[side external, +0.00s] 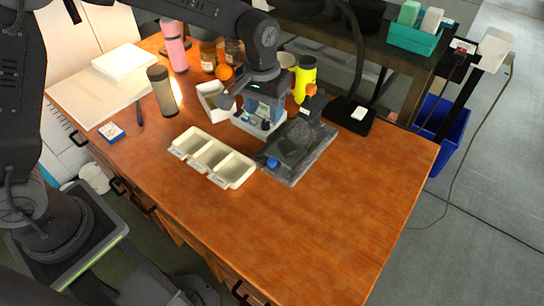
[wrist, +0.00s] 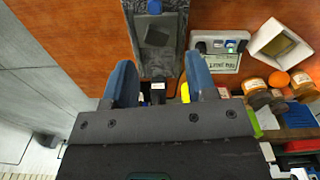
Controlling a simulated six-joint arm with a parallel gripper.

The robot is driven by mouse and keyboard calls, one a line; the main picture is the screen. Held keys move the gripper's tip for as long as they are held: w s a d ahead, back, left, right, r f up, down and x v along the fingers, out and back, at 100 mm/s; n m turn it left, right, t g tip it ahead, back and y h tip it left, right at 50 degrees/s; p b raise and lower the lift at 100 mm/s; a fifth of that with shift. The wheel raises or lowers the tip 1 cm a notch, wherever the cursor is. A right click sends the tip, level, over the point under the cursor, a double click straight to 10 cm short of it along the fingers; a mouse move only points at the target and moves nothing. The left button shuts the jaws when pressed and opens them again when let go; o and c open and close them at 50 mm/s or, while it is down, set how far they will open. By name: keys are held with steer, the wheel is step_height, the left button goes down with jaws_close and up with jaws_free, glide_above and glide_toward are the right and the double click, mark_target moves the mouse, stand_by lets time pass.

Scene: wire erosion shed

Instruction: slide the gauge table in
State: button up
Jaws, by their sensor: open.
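The gauge stand has a dark grey speckled base (side external: 318,152) lying flat on the orange-brown bench, right of the middle. A darker square plate (wrist: 157,37), seemingly the gauge table, lies on it, and a blue knob (side external: 272,162) sits at its near end. The knob also shows at the top of the wrist view (wrist: 154,7). My gripper (wrist: 161,70) is open and empty, with its two blue fingers on either side of the stand's far end in that view. In the side view my gripper (side external: 264,92) hangs left of the stand's upright; its fingertips are hard to make out.
A small labelled box with lit buttons (wrist: 218,46) stands beside the base. A white open box (wrist: 279,45) and orange-lidded jars (wrist: 254,86) are near it. A cream three-part tray (side external: 212,158) lies left of the base. The bench's front right is clear.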

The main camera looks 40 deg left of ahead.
mark_target(272, 159)
steer(key=f, duration=1.1)
steer(key=w+d+f, duration=0.1)
steer(key=f, duration=0.4)
steer(key=shift+d+f, duration=0.1)
steer(key=shift+f, duration=0.15)
jaws_close()
steer(key=shift+w, duration=0.1)
